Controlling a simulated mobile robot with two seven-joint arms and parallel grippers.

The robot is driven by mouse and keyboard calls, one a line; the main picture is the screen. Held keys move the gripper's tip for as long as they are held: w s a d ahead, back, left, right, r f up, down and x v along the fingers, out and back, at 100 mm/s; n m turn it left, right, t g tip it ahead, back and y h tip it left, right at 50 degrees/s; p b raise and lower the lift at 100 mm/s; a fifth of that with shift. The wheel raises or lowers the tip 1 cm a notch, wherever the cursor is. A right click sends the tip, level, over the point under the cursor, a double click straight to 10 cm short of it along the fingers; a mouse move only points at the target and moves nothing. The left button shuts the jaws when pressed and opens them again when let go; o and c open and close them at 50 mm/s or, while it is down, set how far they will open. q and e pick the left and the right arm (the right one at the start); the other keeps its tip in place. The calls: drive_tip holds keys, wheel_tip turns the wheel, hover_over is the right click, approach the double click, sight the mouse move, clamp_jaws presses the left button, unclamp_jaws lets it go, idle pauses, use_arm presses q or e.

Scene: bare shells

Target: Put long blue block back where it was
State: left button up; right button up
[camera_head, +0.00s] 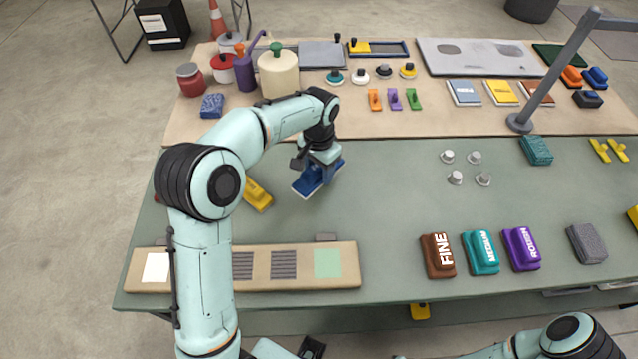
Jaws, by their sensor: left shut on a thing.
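The long blue block (304,187) is in the middle left of the green table top (400,200). My left gripper (322,168) comes down on it from above and is shut on it. The block lies at a slant, its right end higher in the picture. I cannot tell whether its underside touches the table. The gripper hides part of its top. A yellow block (257,194) lies just left of it, partly behind my left arm. My right arm shows at the bottom right, but its gripper is out of view.
A tan board (345,270) with coloured and striped patches lies at the front left. Brown, teal and purple labelled blocks (438,256) stand at the front right. Small white knobs (456,177) are right of centre. A grey post (520,122) stands behind them. Jars (278,74) stand at the back left.

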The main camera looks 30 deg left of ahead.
sight(319, 190)
use_arm(q)
drive_tip(key=shift+f, duration=3.05)
use_arm(e)
drive_tip(key=shift+s+f, duration=0.15)
drive_tip(key=shift+f, duration=0.2)
use_arm(q)
drive_tip(key=shift+f+b, duration=0.1)
drive_tip(key=shift+b, duration=0.2)
drive_tip(key=o, duration=0.9)
drive_tip(key=shift+r, duration=0.2)
wheel_tip(319, 190, up, 12)
drive_tip(key=shift+f+p, duration=0.1)
drive_tip(key=shift+p, duration=0.65)
use_arm(e)
drive_tip(key=shift+w+r, duration=0.55)
drive_tip(key=shift+r, duration=0.35)
